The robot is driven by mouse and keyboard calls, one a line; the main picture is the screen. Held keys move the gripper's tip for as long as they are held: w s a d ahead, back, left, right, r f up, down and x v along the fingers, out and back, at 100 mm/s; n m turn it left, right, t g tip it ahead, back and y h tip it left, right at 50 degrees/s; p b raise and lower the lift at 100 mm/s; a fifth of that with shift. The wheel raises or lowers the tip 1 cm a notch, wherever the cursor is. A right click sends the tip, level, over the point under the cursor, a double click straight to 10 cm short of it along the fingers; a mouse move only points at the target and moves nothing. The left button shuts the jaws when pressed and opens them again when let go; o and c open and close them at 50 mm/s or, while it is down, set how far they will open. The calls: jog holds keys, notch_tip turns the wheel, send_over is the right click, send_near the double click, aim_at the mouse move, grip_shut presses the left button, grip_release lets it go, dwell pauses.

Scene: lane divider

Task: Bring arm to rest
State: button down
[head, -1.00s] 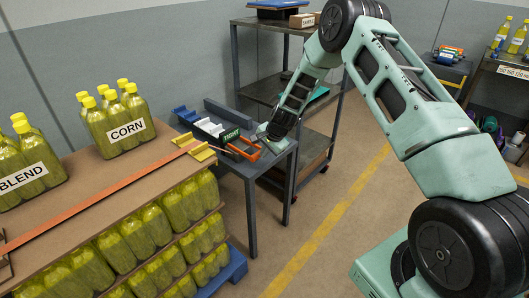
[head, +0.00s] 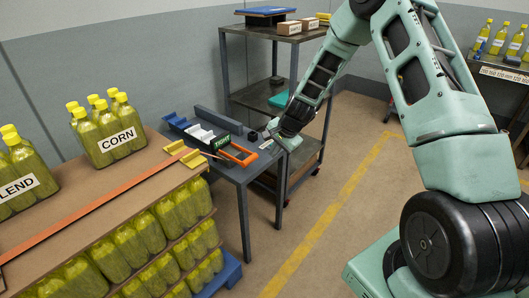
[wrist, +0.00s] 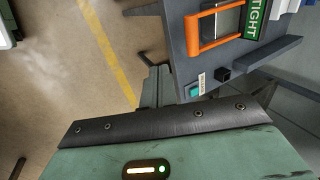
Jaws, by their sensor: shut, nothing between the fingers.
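My gripper (head: 272,125) is at the end of my bent arm, over the right edge of the small grey side table (head: 236,174) in the head view. It is shut with nothing held; its fingertips are small and hard to make out. In the wrist view, the green gripper body with a lit green lamp fills the bottom. The orange divider strip (head: 95,203) lies along the bottle display, apart from my gripper, its far end by a yellow bracket (head: 190,158).
The side table bears an orange frame (head: 240,156), a green TIGHT sign (head: 220,143) and a black cube (head: 252,134). A grey shelf cart (head: 272,70) stands behind. CORN bottles (head: 105,132) stand on the display's brown top.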

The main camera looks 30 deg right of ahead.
jog(key=s+a+r+n+g+y+p, duration=0.1)
jog(key=s+a+r+n, duration=0.5)
jog(key=a, duration=0.4)
jog(key=s+a+r+n+g+y+p, duration=0.1)
jog(key=s+a+r+n, duration=0.3)
jog(key=s+a+r, duration=0.5)
jog(key=s+a+r+n+g+h+p, duration=0.1)
jog(key=s+a+r+n, duration=0.1)
jog(key=s, duration=0.5)
jog(key=s+a+r+n+h+p, duration=0.1)
jog(key=s+a+r+n, duration=0.2)
jog(key=s+n, duration=0.2)
jog(key=s+a+r+n+g+h+p, duration=0.1)
jog(key=s+a+r+n, duration=0.1)
jog(key=s, duration=0.8)
jog(key=r+n, duration=0.1)
jog(key=n, duration=0.1)
jog(key=shift+s+a+r+n+g, duration=0.15)
jog(key=shift+a+r+n+g, duration=0.15)
jog(key=shift+r, duration=0.05)
